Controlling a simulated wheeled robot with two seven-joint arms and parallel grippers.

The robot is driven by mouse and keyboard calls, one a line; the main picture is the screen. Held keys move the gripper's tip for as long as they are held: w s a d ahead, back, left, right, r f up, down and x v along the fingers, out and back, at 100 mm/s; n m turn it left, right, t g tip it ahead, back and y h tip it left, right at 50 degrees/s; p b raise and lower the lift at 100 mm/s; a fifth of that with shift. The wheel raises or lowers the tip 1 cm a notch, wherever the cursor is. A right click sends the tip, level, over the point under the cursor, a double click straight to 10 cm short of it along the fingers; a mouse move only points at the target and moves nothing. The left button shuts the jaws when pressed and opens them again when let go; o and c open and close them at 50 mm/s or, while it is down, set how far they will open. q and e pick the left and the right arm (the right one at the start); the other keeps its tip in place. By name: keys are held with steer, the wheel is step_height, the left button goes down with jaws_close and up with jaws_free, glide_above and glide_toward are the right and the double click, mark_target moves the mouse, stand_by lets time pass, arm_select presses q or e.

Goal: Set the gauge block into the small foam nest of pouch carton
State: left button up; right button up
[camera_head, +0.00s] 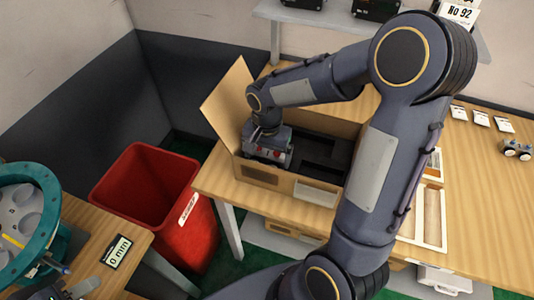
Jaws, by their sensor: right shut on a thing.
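The pouch carton (285,184) is an open cardboard box with a raised flap (227,98), standing on the wooden table. Dark foam (332,152) with darker recesses lines its inside. My right gripper (268,158) points down into the left end of the carton, close to its front wall. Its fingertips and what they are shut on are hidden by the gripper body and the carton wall. I cannot make out the gauge block or the small nest beneath the gripper.
A red bin (150,195) stands left of the table (480,215). A teal flanged part (28,222) and a 0 mm sign (117,251) are on a bench at lower left. White cards (481,118) lie at the back right.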

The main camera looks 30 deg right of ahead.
steer(key=shift+f, duration=0.3)
steer(key=o, duration=0.9)
step_height(320, 180, up, 8)
steer(key=shift+f, duration=0.2)
steer(key=shift+s+r, duration=0.3)
steer(key=shift+r, duration=0.1)
steer(key=s+a+r+n+t+y, duration=0.1)
steer(key=s+n, duration=0.3)
steer(key=s, duration=0.4)
steer(key=s+a+r+n+t+y, duration=0.2)
steer(key=s+a+n+t, duration=0.1)
steer(key=s, duration=0.5)
steer(key=shift+s+n+t+y, duration=0.15)
steer(key=shift+n+t+y, duration=0.25)
steer(key=shift+n+t, duration=0.35)
